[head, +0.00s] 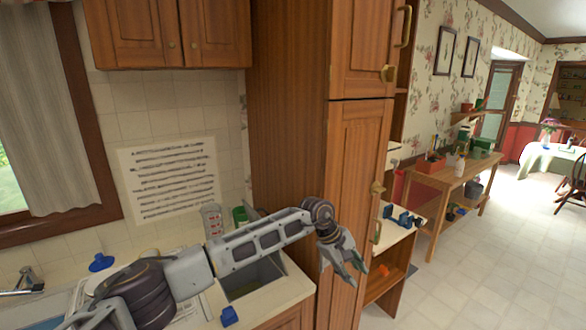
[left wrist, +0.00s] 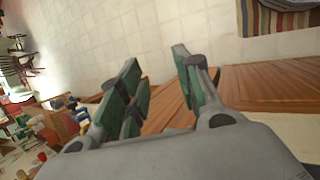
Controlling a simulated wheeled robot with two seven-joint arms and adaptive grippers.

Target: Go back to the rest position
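My left arm reaches in from the left in the head view, over the counter (head: 270,299). My left gripper (head: 353,275) hangs in front of the tall wooden cabinet (head: 350,150), pointing down and to the right. In the left wrist view its two green-padded fingers (left wrist: 158,88) stand apart with nothing between them, and pale floor tiles and wood show behind. My right gripper is not in view.
A sink and tap (head: 28,282) lie at the left. A blue block (head: 229,315) sits on the counter near its front edge. A wooden workbench (head: 440,180) with tools stands beyond the cabinet. The tiled floor (head: 500,260) at right is clear.

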